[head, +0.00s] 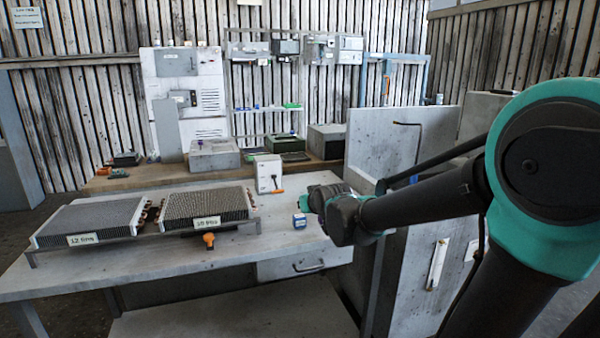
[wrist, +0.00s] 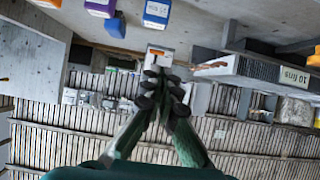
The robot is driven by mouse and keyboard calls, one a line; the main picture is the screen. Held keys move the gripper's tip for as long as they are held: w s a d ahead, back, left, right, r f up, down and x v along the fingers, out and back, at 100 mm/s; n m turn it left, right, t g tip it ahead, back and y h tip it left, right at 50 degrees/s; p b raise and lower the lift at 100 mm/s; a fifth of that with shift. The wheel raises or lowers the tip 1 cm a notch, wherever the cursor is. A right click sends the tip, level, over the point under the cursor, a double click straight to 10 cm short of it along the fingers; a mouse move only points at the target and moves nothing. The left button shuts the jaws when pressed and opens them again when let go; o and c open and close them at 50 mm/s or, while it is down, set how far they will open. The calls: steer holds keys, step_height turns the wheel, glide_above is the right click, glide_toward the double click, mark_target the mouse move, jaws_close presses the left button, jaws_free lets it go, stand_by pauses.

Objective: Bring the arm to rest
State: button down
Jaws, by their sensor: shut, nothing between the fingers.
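My arm reaches in from the right of the head view, over the right end of the grey workbench (head: 215,262). My gripper (head: 312,197) is at its far end, near a small blue-and-white box (head: 299,221) on the bench. In the wrist view my gripper (wrist: 162,77) has its two dark fingers together, with nothing seen between them. The wrist view is upside down. A white box with an orange part (wrist: 158,53) shows just beyond the fingertips there; it also stands on the bench in the head view (head: 267,172).
Two finned blocks, labelled 12 fins (head: 90,218) and 10 fins (head: 205,202), sit on a rack at the bench's left. A grey panel (head: 400,145) stands right of the bench, close to my arm.

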steer(key=s+d+f+m+g+h, duration=0.1)
steer(key=s+d+f+g+h, duration=0.1)
steer(key=s+d+f, duration=0.7)
steer(key=s+d+f+m+g+h, duration=0.1)
steer(key=s+d+f+g, duration=0.4)
steer(key=s, duration=1.1)
steer(key=d+f+m, duration=0.1)
steer(key=d+f, duration=0.2)
steer(key=f, duration=0.3)
steer(key=shift+s+d+f+m+g+h, duration=0.15)
steer(key=shift+s+d+m+g+h, duration=0.15)
steer(key=shift+d+h, duration=0.1)
